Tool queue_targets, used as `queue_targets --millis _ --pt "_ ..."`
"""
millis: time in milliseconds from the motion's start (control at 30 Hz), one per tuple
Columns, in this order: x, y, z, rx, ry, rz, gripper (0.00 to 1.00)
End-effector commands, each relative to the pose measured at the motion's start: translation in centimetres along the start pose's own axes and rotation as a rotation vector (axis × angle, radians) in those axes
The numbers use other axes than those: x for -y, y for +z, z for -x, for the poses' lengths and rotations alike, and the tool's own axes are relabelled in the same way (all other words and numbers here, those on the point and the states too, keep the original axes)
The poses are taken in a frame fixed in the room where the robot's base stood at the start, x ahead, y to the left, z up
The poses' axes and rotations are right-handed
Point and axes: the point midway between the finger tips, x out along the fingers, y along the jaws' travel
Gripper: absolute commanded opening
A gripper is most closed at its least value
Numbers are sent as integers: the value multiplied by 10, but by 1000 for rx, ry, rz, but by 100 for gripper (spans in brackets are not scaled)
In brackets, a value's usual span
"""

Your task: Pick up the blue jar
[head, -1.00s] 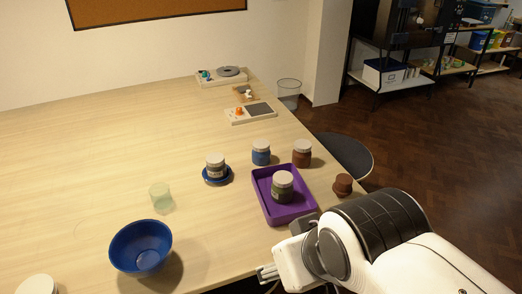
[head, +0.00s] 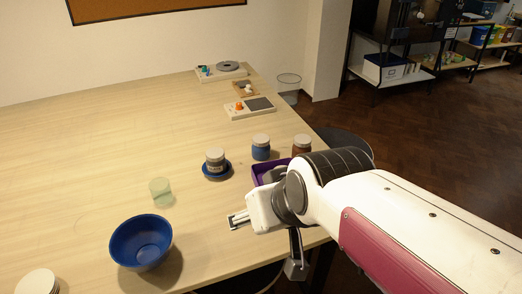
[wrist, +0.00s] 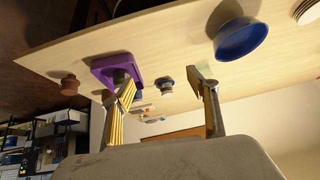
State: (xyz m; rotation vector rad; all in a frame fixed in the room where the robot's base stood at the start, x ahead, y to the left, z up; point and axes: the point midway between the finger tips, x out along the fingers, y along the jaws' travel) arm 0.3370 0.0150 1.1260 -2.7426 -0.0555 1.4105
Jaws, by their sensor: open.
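The blue jar (head: 261,148) with a whitish lid stands upright on the table in the head view, just behind the purple tray (head: 257,176). My gripper (head: 266,243) is open and empty near the table's front right edge, in front of the tray and well apart from the jar. In the wrist view both fingers of my gripper (wrist: 160,86) are spread with nothing held between them.
A brown jar (head: 302,145) stands right of the blue jar. A grey jar (head: 215,159) sits on a blue saucer (head: 216,175) to its left. A greenish glass (head: 160,191) and blue bowl (head: 141,243) stand further left. My arm hides most of the tray.

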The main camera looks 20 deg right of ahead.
Motion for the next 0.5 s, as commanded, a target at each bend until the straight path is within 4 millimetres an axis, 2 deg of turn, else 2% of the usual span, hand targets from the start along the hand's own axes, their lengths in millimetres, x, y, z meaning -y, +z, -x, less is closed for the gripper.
queue_targets --millis 100,500 --pt "2 -24 -17 -36 -9 -14 58" --pt "-4 -99 -72 -170 -9 -73 58"
